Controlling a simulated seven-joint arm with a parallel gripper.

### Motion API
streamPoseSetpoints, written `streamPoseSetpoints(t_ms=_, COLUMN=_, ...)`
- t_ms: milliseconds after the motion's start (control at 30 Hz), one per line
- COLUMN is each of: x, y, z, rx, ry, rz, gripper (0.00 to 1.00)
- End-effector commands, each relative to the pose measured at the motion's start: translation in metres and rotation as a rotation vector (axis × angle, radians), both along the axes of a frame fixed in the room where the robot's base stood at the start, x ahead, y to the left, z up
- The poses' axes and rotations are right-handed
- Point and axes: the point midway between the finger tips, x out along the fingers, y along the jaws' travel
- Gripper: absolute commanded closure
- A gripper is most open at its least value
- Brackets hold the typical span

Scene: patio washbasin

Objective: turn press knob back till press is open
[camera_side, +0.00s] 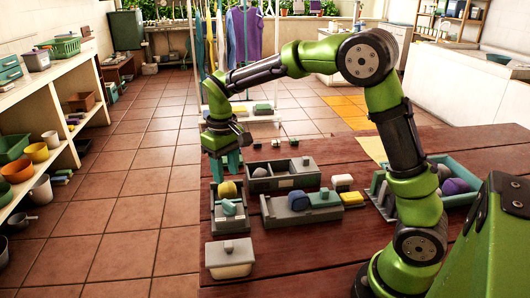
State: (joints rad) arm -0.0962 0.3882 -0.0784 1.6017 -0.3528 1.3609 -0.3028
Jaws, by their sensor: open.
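My gripper (226,164) points down with its teal fingers apart, over the left part of the wooden table. It is just above and behind a yellow ball (227,188) at a small grey tray (240,224) that holds a blue-teal piece (228,208). A long grey fixture (285,217) to the right has a rounded blue part (299,200) between grey blocks; it looks like a press, but I cannot tell surely. A knob is too small to make out clearly. Nothing shows between my fingers.
A grey divided box (257,185) stands behind the fixture. A cream box with a grey lid (229,258) sits at the front left. The front middle of the table is clear.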

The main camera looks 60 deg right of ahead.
Motion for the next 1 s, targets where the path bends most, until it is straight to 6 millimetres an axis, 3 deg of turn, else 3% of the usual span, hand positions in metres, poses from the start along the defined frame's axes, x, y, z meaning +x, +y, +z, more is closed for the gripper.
streamPoseSetpoints(t_ms=200, x=0.001, y=0.0, z=0.049, rx=0.001, ry=-0.004, rz=0.0, gripper=0.57)
streamPoseSetpoints(t_ms=400, x=0.0, y=0.0, z=0.071, rx=0.001, ry=-0.002, rz=0.0, gripper=0.57)
streamPoseSetpoints(t_ms=867, x=0.001, y=-0.001, z=0.076, rx=-0.002, ry=-0.007, rz=-0.01, gripper=0.57)
streamPoseSetpoints(t_ms=1000, x=-0.003, y=0.001, z=0.061, rx=0.008, ry=-0.027, rz=-0.036, gripper=0.57)
